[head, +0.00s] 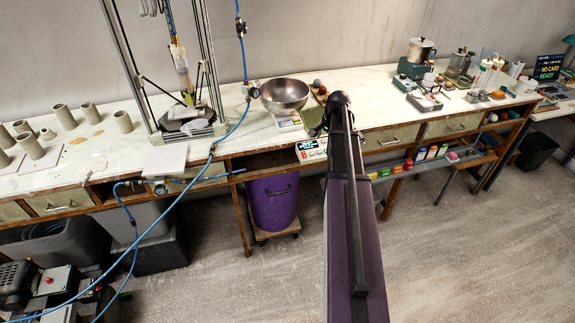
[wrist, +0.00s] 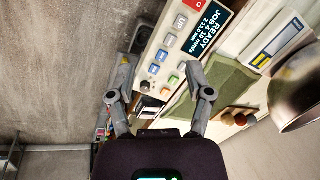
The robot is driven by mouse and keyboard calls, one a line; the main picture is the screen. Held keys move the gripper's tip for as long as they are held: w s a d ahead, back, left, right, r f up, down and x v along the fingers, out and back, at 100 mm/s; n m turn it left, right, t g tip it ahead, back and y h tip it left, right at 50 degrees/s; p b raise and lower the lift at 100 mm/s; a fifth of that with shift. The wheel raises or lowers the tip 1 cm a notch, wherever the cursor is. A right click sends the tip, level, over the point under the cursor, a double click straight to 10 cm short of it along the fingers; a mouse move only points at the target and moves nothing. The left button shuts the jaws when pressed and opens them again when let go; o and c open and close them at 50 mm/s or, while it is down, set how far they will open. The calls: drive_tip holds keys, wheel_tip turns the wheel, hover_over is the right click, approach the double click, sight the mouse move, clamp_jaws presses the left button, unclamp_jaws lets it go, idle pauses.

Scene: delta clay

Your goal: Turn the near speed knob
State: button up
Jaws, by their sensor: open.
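A pale control panel (wrist: 168,48) with a dark display and several coloured buttons lies ahead of my gripper (wrist: 159,78) in the wrist view. The display (wrist: 208,30) reads READY and a job line. My gripper is open, its two fingers spread to either side of the panel's lower end, with nothing between them that I can see held. A small dark part (wrist: 145,86) sits near the left finger; I cannot tell whether it is the near speed knob. The panel also shows at the bench front in the head view (head: 311,154), while my arm hides the gripper there.
A metal bowl (head: 285,94) stands on a scale on the bench, left of my arm; it also shows in the wrist view (wrist: 299,101). A purple bin (head: 272,203) is under the bench. A blue hose (head: 146,236) hangs at the left.

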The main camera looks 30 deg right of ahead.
drive_tip(key=s+a+f+n+b, duration=0.1)
drive_tip(key=a+n, duration=0.1)
drive_tip(key=a, duration=0.6)
drive_tip(key=a+f+n+g+b, duration=0.1)
drive_tip(key=a+f+n+b, duration=0.1)
drive_tip(key=a, duration=0.7)
drive_tip(key=shift+s+f+n, duration=0.2)
drive_tip(key=shift+s+n, duration=0.15)
drive_tip(key=shift+n, duration=0.35)
drive_tip(key=s+a+n+g, duration=0.1)
drive_tip(key=s+a+n, duration=0.3)
drive_tip(key=a, duration=0.7)
drive_tip(key=s+a+n, duration=0.5)
drive_tip(key=s+a, duration=0.3)
drive_tip(key=a, duration=0.3)
drive_tip(key=shift+a+f+g, duration=0.15)
drive_tip(key=shift+a+g, duration=0.25)
drive_tip(key=shift+s, duration=0.1)
